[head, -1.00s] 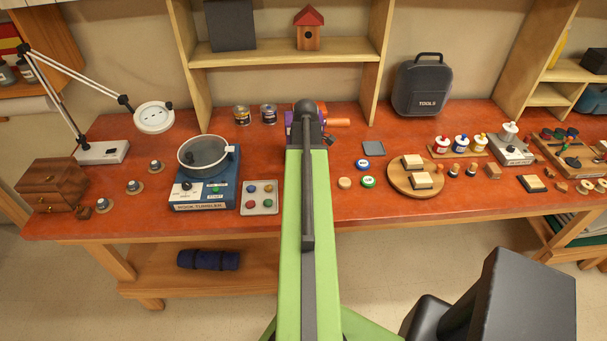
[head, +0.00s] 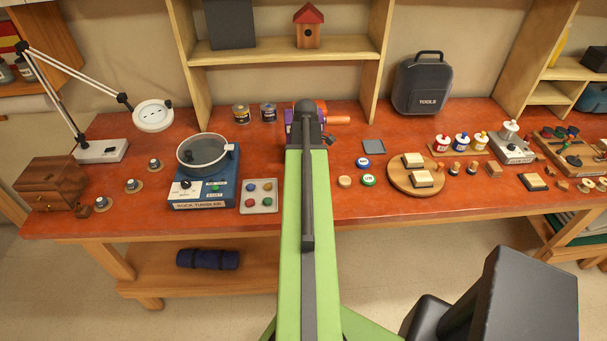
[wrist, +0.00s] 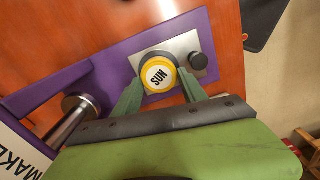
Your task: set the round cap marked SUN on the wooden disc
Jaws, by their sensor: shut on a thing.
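The round yellow cap marked SUN (wrist: 158,76) shows face up in the wrist view. My gripper (wrist: 159,86) has its two green fingers closed on either side of it. The cap is over a grey metal plate on the purple machine (wrist: 115,72); I cannot tell whether it touches the plate. In the head view my arm hides the cap and the fingers. The wooden disc (head: 398,184) is on the bench to the right of my arm, with two square cream-topped blocks on it.
A blue cap (head: 363,163), a green cap (head: 368,180) and a small tan round piece (head: 345,181) lie between my arm and the disc. A grey square pad (head: 373,147) lies behind them. A tray of coloured pieces (head: 246,207) is left of my arm.

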